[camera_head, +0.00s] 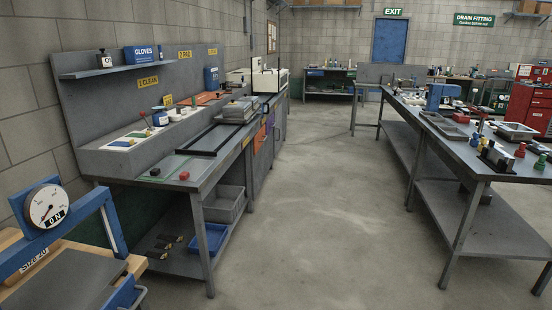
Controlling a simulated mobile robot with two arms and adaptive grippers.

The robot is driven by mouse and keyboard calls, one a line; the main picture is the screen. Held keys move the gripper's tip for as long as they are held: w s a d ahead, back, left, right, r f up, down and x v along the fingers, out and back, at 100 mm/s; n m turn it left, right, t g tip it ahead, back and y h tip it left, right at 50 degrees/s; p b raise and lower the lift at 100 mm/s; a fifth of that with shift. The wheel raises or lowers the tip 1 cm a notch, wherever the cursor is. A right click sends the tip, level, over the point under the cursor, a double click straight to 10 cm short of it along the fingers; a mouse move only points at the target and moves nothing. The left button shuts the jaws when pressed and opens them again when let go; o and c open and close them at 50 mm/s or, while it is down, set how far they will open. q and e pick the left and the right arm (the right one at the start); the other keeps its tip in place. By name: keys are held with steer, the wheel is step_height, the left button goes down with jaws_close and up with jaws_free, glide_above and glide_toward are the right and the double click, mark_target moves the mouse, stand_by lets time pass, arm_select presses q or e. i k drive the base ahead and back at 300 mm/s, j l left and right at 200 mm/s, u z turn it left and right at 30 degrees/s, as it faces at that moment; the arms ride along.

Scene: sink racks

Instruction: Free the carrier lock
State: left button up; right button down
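I cannot make out a carrier or a carrier lock for certain in the head view. Neither of my grippers shows in it. At the lower left, close to me, stands a blue frame (112,222) with a round white dial gauge (46,205). A plate under the dial seems to read "0 N", and a label on the frame seems to read "SIZE 20". A dark grey flat plate (75,283) lies below the frame on a wooden top. The lower edge of the picture cuts this station off.
A long table (500,170) with many small parts stands at right. The floor (300,220) between them is clear towards a blue door (389,40).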

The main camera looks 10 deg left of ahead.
mark_target(143, 113)
steer(key=i+u, duration=0.15)
steer(key=i, duration=0.4)
steer(key=i+u, duration=0.2)
steer(key=i, duration=0.35)
steer(key=i+l+u, duration=0.15)
steer(key=i, duration=0.4)
